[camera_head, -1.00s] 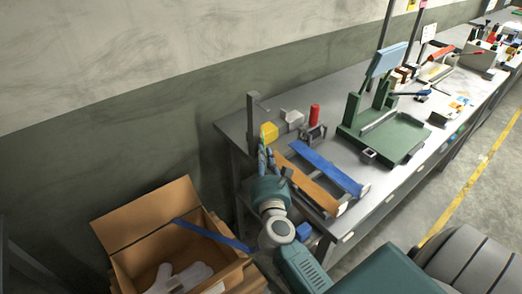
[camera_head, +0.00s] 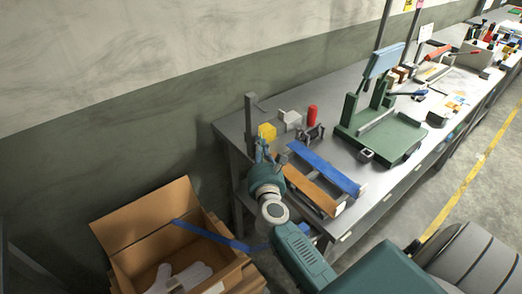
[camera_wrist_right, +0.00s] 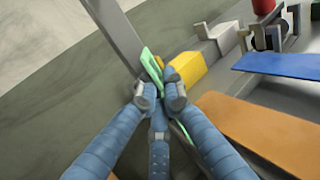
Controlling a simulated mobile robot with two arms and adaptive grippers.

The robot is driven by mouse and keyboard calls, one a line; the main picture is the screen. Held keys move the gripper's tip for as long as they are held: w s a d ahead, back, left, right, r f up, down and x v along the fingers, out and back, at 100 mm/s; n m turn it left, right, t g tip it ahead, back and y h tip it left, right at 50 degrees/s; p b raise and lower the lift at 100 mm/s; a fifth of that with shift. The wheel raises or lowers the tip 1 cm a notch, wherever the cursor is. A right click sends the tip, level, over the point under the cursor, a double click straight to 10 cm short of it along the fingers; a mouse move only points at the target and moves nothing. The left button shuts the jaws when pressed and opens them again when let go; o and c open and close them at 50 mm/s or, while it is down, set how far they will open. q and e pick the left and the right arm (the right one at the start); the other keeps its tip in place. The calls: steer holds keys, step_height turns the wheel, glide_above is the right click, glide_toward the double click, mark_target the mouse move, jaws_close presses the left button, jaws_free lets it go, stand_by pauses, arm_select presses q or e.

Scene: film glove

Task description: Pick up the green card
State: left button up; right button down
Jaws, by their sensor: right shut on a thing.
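The green card (camera_wrist_right: 151,66) is a thin light-green piece in the right wrist view, standing up between the fingertips of my right gripper (camera_wrist_right: 158,92). The card is close beside a grey upright post (camera_wrist_right: 118,35) and in front of a yellow block (camera_wrist_right: 187,68). In the head view my right gripper (camera_head: 261,152) is at the bench's left end, just below the yellow block (camera_head: 267,131). The card is too small to make out clearly there. My left gripper is not in view.
Orange (camera_head: 305,188) and blue (camera_head: 325,167) strips lie right of the gripper on the grey bench (camera_head: 350,85). An open cardboard box (camera_head: 150,215) is at lower left.

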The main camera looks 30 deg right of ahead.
steer(key=shift+r, duration=0.6)
steer(key=r+b+v, duration=0.2)
steer(key=b+v, duration=0.1)
steer(key=v, duration=1.5)
steer(key=shift+b, duration=0.35)
